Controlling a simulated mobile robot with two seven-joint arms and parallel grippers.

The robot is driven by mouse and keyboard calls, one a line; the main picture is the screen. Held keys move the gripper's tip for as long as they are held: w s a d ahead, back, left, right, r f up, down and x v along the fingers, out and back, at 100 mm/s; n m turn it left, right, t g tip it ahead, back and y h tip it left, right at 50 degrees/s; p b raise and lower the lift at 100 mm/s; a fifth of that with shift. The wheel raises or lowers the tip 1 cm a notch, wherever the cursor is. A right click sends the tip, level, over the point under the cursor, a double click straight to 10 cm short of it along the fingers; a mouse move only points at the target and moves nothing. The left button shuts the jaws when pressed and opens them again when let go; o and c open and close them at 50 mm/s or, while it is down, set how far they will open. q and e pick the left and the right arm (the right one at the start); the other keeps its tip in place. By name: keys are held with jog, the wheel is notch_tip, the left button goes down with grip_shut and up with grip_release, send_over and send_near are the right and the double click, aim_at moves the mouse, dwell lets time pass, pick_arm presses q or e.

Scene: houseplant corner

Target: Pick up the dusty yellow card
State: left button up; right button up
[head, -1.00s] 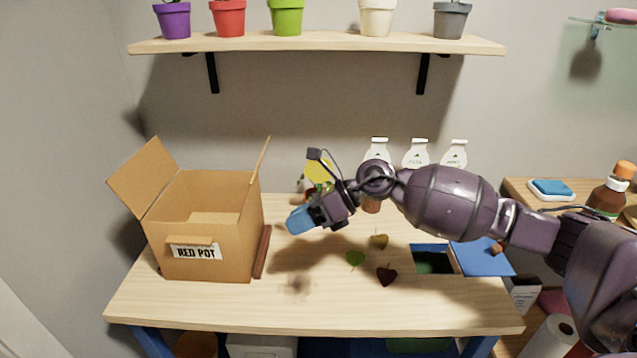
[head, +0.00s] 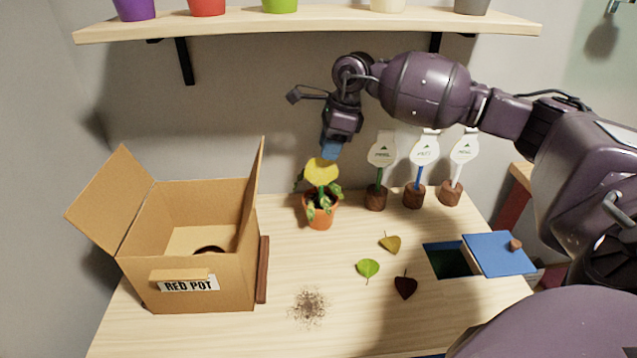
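The yellow card (head: 322,171) is round and stands upright in a small orange pot (head: 320,214) with a leafy green plant, at the back of the table. My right gripper (head: 331,150) points down right above the card's top edge in the picture. Its end shows blue; I cannot tell whether that is its fingers or a held thing, nor whether it touches the card. The gap between the fingertips does not show. Dust on the card is too small to make out. My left gripper is out of view.
An open cardboard box (head: 205,264) labelled RED POT stands at left. White-headed tags (head: 424,150) stand in brown bases right of the plant. Loose leaves (head: 368,267), scattered soil (head: 309,307) and a blue lid (head: 497,255) beside an opening lie on the table. A shelf (head: 300,28) hangs above.

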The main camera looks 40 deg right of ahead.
aim_at(319, 185)
jog(key=x, duration=0.2)
jog(key=a+x, duration=0.1)
jog(key=x, duration=0.2)
jog(key=shift+a+f, duration=0.1)
jog(key=shift+f, duration=0.05)
grip_shut()
